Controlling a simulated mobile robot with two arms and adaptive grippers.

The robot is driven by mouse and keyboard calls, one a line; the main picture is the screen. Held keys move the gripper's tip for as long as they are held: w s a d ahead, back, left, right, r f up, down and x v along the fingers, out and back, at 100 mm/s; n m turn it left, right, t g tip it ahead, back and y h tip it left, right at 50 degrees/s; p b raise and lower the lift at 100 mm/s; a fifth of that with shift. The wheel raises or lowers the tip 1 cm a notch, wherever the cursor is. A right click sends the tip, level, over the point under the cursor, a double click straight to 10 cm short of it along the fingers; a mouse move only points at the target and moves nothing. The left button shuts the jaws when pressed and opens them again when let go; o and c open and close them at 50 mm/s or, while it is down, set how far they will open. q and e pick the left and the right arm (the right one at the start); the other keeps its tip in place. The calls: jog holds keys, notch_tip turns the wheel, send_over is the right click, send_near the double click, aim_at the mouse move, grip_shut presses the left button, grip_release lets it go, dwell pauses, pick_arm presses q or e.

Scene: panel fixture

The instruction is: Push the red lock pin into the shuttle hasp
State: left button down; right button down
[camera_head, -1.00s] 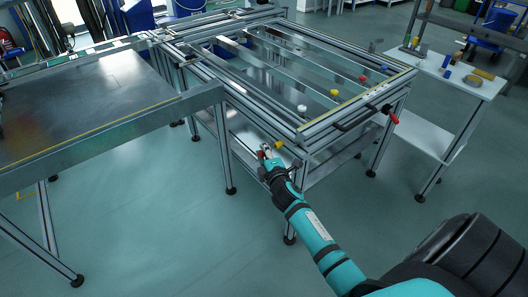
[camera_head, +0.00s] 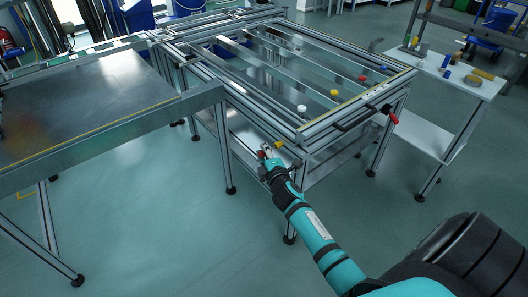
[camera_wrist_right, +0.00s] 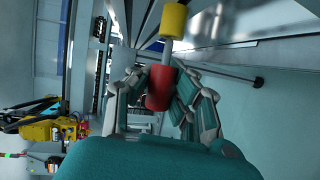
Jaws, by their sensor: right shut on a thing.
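The lock pin (camera_wrist_right: 159,88) has a red grip and a bare metal shaft in the right wrist view. My right gripper (camera_wrist_right: 160,86) has its fingers shut around the red grip. The shaft points up to a yellow cylinder (camera_wrist_right: 174,18); a length of bare metal shows between red and yellow. I cannot tell whether the shaft enters the yellow part. In the head view, my right gripper (camera_head: 266,150) is at the frame's near corner, with a bit of red (camera_head: 261,154) beside it and a yellow part (camera_head: 279,144) just right. The shuttle hasp is not clearly distinguishable. My left gripper is not in view.
The aluminium panel fixture (camera_head: 318,133) stands above and behind my gripper. A black handle with a red end (camera_head: 390,114) sticks out at its right. A metal-topped table (camera_head: 90,100) is at left. A white side table (camera_head: 445,70) holds small parts. Floor is open at front left.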

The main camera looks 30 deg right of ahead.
jog(key=shift+w+d+r, duration=0.1)
jog(key=shift+w+d, duration=0.05)
jog(key=shift+d, duration=1.3)
jog(key=c, duration=1.2)
grip_release()
jog(key=v, duration=1.2)
